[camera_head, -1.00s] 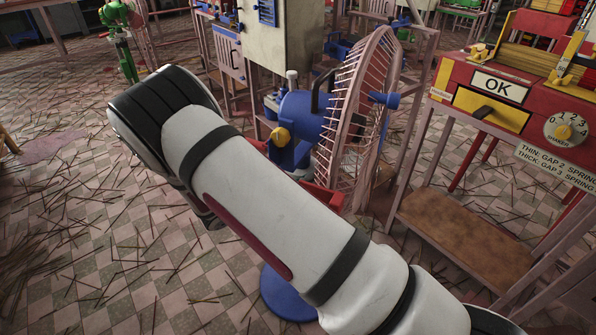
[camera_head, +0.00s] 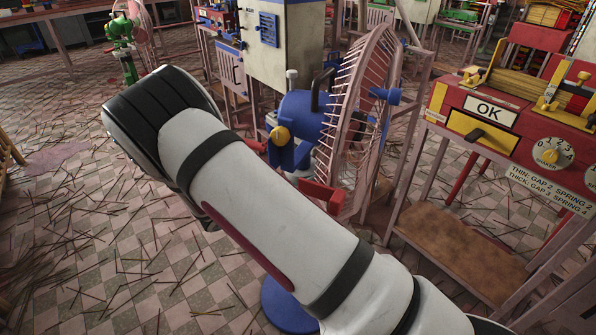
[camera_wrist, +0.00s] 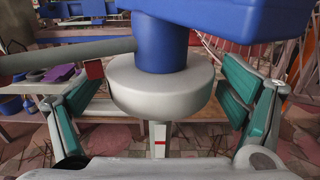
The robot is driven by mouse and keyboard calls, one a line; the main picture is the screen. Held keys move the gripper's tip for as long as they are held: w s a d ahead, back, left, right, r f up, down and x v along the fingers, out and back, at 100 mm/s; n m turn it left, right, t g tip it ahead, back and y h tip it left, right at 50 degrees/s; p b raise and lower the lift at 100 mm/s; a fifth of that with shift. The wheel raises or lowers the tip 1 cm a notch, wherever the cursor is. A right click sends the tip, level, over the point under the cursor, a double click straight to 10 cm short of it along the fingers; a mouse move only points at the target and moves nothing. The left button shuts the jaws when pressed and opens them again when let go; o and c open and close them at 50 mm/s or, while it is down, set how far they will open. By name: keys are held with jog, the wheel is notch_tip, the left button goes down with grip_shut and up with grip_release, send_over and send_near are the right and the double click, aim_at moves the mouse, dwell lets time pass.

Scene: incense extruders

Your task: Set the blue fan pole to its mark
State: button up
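The blue fan (camera_head: 300,112) stands in the middle of the head view, with a pinkish wire cage and a yellow knob. Its round blue base (camera_head: 285,308) shows on the floor below my arm, which hides most of the stand. The wrist view shows a blue housing (camera_wrist: 230,17) and blue neck (camera_wrist: 160,45) above a thick pale collar (camera_wrist: 160,85). Below the collar is a narrow pale post with a red mark (camera_wrist: 159,143). My gripper (camera_wrist: 160,95) is open, its teal-padded fingers on either side of the collar with gaps. My arm hides the gripper in the head view.
A red piece (camera_head: 322,196) sits below the fan cage. A red "OK" machine (camera_head: 480,135) with a dial stands on a table at right. Incense sticks litter the tiled floor.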

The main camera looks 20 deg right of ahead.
jog(key=shift+a, duration=0.1)
jog(key=v, duration=1.2)
